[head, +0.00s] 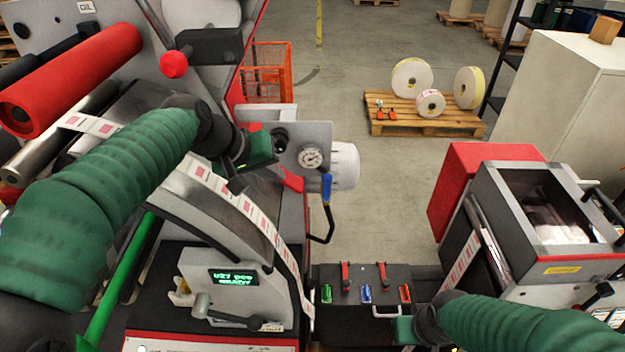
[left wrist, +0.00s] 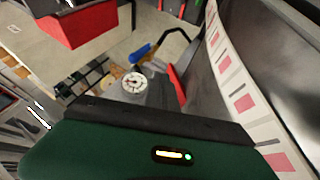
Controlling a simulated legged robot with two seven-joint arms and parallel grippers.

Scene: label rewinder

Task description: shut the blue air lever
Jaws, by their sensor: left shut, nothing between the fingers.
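The blue air lever (head: 327,186) hangs below the round pressure gauge (head: 311,158) on a grey plate at the machine's right side, with a black hose below it. The lever points roughly downward in the head view. In the left wrist view the blue lever (left wrist: 142,52) lies beyond the gauge (left wrist: 134,83). My left gripper (head: 238,184) is shut and empty, left of the gauge plate, above the label strip and apart from the lever. My right gripper (head: 403,330) is low in the head view near the black box; its fingers are not clear.
The label strip (head: 225,192) runs down beside my left gripper. A red roller (head: 75,78) and a red knob (head: 173,65) are at left. A black box (head: 345,310) with small coloured clips stands at bottom centre. Open floor lies right of the lever.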

